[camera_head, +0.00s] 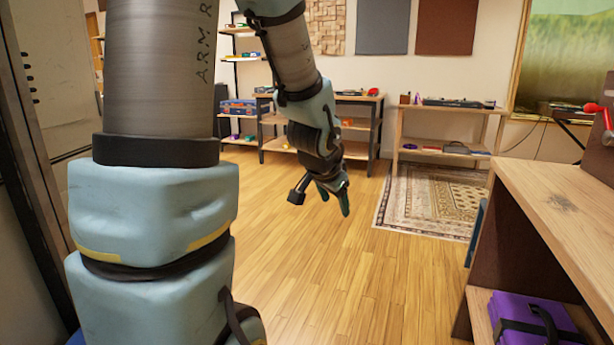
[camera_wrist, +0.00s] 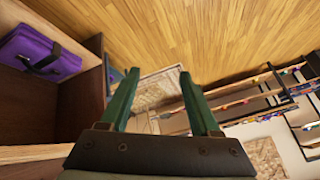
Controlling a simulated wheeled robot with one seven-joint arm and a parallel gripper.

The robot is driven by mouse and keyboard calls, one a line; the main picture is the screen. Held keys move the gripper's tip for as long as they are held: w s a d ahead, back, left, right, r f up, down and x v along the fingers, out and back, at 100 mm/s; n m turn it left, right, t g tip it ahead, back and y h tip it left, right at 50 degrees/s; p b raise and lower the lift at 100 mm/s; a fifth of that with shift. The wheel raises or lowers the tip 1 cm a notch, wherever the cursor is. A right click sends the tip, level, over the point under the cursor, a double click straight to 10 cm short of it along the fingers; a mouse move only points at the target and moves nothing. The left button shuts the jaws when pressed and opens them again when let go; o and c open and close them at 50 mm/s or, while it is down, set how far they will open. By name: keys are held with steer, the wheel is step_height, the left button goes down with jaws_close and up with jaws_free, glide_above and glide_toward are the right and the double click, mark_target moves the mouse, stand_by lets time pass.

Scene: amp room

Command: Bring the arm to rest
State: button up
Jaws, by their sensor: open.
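My arm rises large on the left of the head view and bends over toward the middle. My gripper (camera_head: 336,192) hangs at its end, pointing down above the open wooden floor (camera_head: 300,270). In the wrist view my gripper (camera_wrist: 158,80) shows two green fingers spread apart with nothing between them. The gripper touches nothing that I can see.
A wooden shelf unit (camera_head: 565,200) with a purple case (camera_head: 525,318) on its lower level stands close on the right. A patterned rug (camera_head: 430,205) lies before a wooden table (camera_head: 450,107) at the back. Shelves (camera_head: 360,100) line the back wall. The middle floor is clear.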

steer(key=s+a+f+n+g+y+p, duration=0.1)
steer(key=s+a+f+n+g, duration=0.2)
steer(key=s+a, duration=0.35)
steer(key=s+a+f+n+g+y, duration=0.1)
steer(key=s+a+n+g, duration=0.1)
steer(key=s+a+n, duration=0.45)
step_height(320, 180, up, 23)
steer(key=w+p, duration=0.1)
steer(key=p, duration=2.1)
steer(key=shift+f+m+p, duration=0.2)
steer(key=shift+m+p, duration=0.15)
steer(key=shift+m, duration=0.1)
steer(key=shift+a, duration=0.1)
